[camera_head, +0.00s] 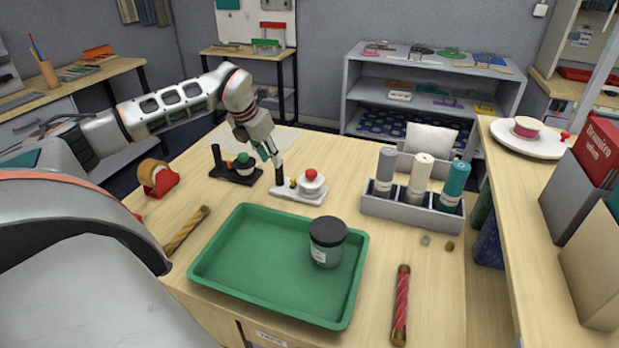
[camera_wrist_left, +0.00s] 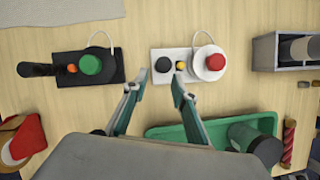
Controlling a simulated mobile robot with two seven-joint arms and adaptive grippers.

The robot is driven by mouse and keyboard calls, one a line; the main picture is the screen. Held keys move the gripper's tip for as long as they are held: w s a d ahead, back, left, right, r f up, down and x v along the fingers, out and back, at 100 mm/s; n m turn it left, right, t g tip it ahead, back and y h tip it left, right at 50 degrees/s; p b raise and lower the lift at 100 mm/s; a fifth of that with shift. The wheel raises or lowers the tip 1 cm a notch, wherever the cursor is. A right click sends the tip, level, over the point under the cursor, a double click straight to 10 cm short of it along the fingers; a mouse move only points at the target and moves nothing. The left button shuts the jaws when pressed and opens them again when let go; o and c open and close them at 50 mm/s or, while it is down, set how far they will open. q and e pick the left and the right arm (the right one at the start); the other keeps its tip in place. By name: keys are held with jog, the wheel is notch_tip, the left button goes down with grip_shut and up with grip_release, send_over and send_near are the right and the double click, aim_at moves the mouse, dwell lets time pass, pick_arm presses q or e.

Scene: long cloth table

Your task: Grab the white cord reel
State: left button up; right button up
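A white, cream-toned reel (camera_head: 419,175) stands upright in the middle of the grey holder (camera_head: 410,214), between a grey reel (camera_head: 385,168) and a teal reel (camera_head: 455,182). My left gripper (camera_head: 271,158) is well to the left of the holder, above the table. In the left wrist view my left gripper (camera_wrist_left: 154,82) has its fingers apart with nothing between them. The holder (camera_wrist_left: 265,52) shows only partly at that view's right edge. My right gripper is in neither view.
A white device with a red knob (camera_head: 311,180) and a black device with a green knob (camera_head: 243,162) stand near the left gripper. A green tray (camera_head: 255,285) holds a dark-lidded jar (camera_head: 326,242). A red tape dispenser (camera_head: 160,180) and a red rod (camera_head: 401,305) lie around it.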

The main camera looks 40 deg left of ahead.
aim_at(279, 171)
pick_arm(q)
jog(key=shift+p+x, duration=0.45)
jog(key=shift+x, duration=3.4)
jog(key=shift+w+d, duration=0.1)
jog(key=shift+d, duration=0.05)
jog(key=shift+r, duration=0.1)
grip_shut()
